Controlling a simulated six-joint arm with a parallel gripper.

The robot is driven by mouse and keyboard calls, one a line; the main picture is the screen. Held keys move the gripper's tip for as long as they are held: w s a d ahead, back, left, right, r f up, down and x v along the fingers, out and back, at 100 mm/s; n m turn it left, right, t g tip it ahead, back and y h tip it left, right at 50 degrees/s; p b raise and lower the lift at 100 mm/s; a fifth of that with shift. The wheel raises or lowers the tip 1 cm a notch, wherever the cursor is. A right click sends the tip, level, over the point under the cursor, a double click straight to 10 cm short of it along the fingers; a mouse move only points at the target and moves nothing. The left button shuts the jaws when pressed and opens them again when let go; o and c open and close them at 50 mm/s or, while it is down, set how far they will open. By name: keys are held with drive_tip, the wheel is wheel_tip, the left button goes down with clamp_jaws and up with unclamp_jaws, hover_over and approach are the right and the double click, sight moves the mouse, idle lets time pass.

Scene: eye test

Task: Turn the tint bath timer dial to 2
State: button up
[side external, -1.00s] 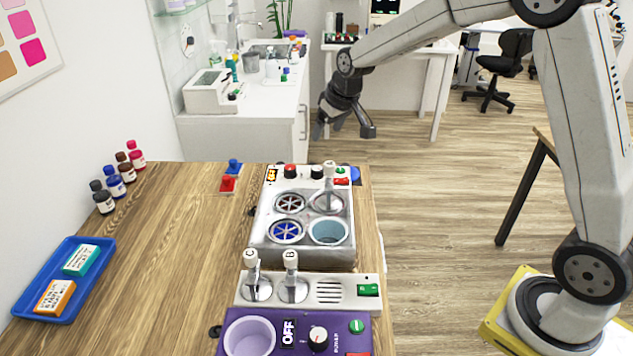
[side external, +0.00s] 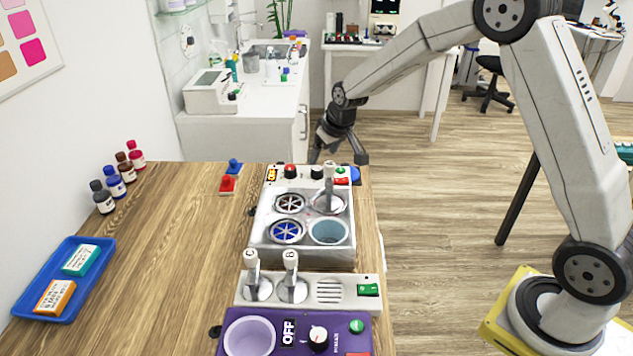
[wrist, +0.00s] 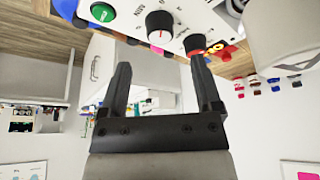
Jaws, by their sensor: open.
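The tint bath (side external: 262,243) is a white unit with several round wells, standing on the wooden bench. On its far strip are a red knob (side external: 290,171) and a black dial (side external: 317,172). In the wrist view the black dial (wrist: 160,28) has a pale face with a red pointer line, and "MIN" is printed near it. The red knob (wrist: 195,43) is beside it. Its scale numbers are too small to read. My gripper (side external: 338,160) is open and empty beyond the bath's far edge. In the wrist view the open fingers (wrist: 160,64) point toward the dial, apart from it.
A lever (side external: 329,182) rises from one bath well. A green button (wrist: 103,12) is beside the dial. Nearer are a white panel (side external: 330,305) with two levers and a purple unit (side external: 360,322) with another dial. A blue tray (side external: 30,305) is at left. The middle bench is clear.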

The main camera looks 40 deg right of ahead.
sight(318, 168)
drive_tip(key=shift+x, duration=3.05)
drive_tip(key=shift+s, duration=0.1)
clamp_jaws()
